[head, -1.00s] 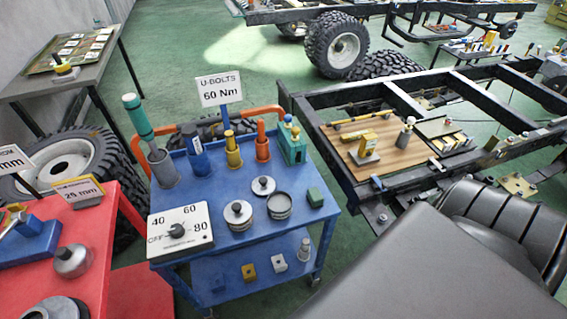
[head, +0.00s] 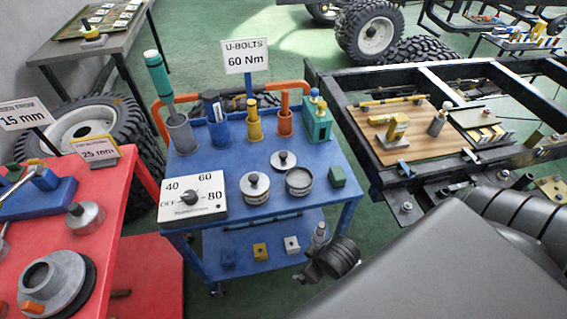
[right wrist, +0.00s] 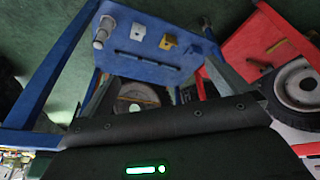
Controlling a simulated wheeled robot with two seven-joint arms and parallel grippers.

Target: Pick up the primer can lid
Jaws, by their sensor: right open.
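On the blue cart's top, a loose round lid with a dark knob (head: 283,160) lies behind an open grey can (head: 299,181). A second can with a knobbed lid on it (head: 255,187) stands to the left. I see no primer label, so I cannot tell from markings which lid is the primer's. A dark part of my right gripper (head: 335,262) shows at the cart's front right, below the top and apart from the lids. It is open; nothing is seen in it. The right wrist view shows the cart's lower shelf (right wrist: 150,55), no lid. My left gripper is out of view.
A red table (head: 120,205) stands left, a black chassis frame (head: 352,135) right.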

